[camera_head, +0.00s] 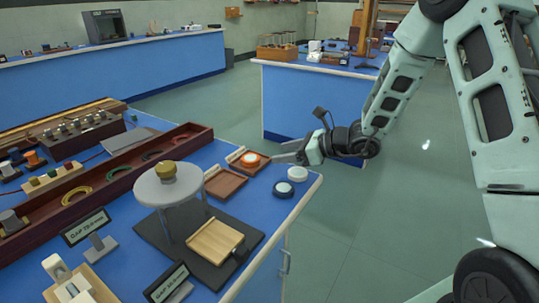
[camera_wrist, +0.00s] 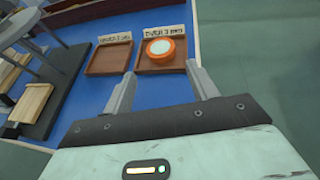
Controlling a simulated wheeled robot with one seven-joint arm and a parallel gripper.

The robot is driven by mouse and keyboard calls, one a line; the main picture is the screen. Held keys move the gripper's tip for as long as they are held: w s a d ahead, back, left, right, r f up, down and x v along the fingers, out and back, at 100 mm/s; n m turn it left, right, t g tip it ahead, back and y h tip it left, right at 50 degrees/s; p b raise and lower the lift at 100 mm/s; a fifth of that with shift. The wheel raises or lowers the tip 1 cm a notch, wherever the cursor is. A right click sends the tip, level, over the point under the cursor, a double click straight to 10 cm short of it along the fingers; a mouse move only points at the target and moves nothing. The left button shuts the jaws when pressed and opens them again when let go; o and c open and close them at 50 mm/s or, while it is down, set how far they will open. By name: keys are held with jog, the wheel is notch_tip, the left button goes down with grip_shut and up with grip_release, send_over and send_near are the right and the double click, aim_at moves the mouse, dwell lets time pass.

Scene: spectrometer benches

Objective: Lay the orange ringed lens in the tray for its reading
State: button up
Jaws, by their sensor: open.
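The orange ringed lens (camera_wrist: 166,47) has a white face and lies flat in the right one of two small brown wooden trays (camera_wrist: 145,67). In the head view the lens (camera_head: 250,160) shows in the farther tray (camera_head: 263,167), near the right edge of the blue bench. My gripper (camera_wrist: 161,78) is open and empty, its two fingers apart. In the wrist view the lens lies beyond the fingertips, between their lines and clear of them. In the head view my gripper (camera_head: 279,153) is just right of that tray.
The other wooden tray (camera_head: 224,184) is empty. Two round ringed pieces, one white (camera_head: 297,173) and one dark-rimmed (camera_head: 284,189), lie near the bench edge. A round-topped stand (camera_head: 168,190) and a dark mat (camera_head: 160,238) are to the left. Open floor lies to the right.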

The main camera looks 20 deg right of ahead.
jog(key=shift+v, duration=1.35)
jog(key=s+a+n+g, duration=0.1)
jog(key=a, duration=0.2)
jog(key=s+a+r+n+g+y, duration=0.1)
jog(key=s+a+n, duration=0.1)
jog(key=s+a+r+n+g, duration=0.1)
jog(key=s+a+n, duration=0.1)
jog(key=a, duration=0.1)
jog(key=shift+s+a+g+y, duration=0.25)
jog(key=shift+a+g+y, duration=0.05)
jog(key=shift+a+g, duration=0.1)
jog(key=s+a+n+g, duration=0.2)
jog(key=s+n, duration=0.1)
jog(key=s, duration=0.1)
jog(key=s+a+n+g+h, duration=0.1)
jog(key=s+a+n+g, duration=0.1)
jog(key=s+a+n, duration=0.1)
jog(key=s+a+r+n+g, duration=0.1)
jog(key=s+a+n+g, duration=0.1)
jog(key=s+a+n, duration=0.1)
jog(key=shift+s+a+h, duration=0.15)
jog(key=shift+s+h, duration=0.15)
jog(key=shift+s, duration=0.5)
jog(key=s+d+n+h, duration=0.1)
jog(key=s+n+h, duration=0.8)
jog(key=s+n, duration=0.7)
jog(key=n, duration=0.4)
jog(key=shift+r+t, duration=0.3)
jog(key=shift+r, duration=0.05)
jog(key=shift+s+d, duration=0.15)
